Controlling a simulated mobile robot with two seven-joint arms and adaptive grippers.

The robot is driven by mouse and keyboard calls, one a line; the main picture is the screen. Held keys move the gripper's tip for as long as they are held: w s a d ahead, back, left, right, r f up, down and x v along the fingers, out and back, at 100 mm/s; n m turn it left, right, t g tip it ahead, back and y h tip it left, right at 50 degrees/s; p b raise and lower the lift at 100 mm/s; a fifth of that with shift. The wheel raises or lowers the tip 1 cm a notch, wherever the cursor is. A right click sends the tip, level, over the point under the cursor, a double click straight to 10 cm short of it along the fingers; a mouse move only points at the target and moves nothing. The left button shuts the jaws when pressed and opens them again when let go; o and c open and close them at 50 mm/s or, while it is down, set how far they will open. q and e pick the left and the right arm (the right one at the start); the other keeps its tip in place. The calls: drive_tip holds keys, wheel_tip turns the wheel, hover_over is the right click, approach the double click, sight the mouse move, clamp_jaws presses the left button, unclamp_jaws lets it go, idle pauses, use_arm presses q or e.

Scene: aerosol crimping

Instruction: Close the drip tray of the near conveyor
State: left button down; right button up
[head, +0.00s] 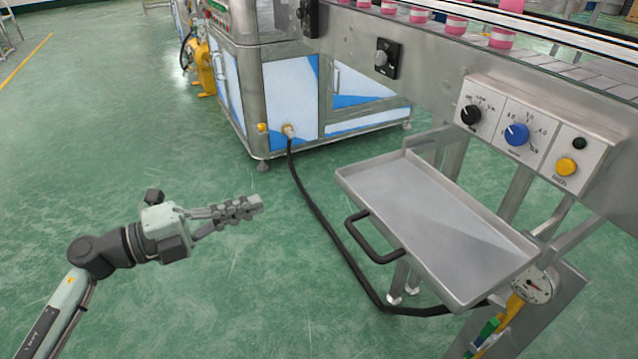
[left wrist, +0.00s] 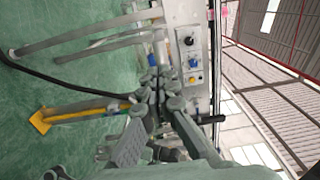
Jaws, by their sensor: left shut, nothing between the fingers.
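The drip tray (head: 432,214) is a shallow grey metal tray, pulled out from under the near conveyor (head: 425,65) in the head view. Its black bar handle (head: 372,238) is on the side facing my left arm. My left gripper (head: 256,204) is shut and empty, to the left of the handle and clearly apart from it. In the left wrist view its closed fingers (left wrist: 158,76) point toward the conveyor's control panel (left wrist: 190,57). I cannot make out the tray clearly there. My right gripper is not in view.
A black hose (head: 318,215) runs from the blue-and-white machine cabinet (head: 292,92) down across the floor beneath the tray. A round gauge (head: 531,285) sits by the tray's near right corner. Green floor (head: 130,130) is clear around my left arm.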

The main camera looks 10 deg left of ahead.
sight(337, 178)
use_arm(q)
drive_tip(key=p+x, duration=0.1)
drive_tip(key=x, duration=1.2)
drive_tip(key=shift+w+d, duration=0.2)
drive_tip(key=shift+d, duration=0.2)
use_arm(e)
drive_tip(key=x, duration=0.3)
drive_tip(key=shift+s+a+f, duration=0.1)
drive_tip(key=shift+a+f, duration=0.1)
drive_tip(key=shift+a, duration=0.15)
use_arm(q)
drive_tip(key=shift+w+d, duration=0.1)
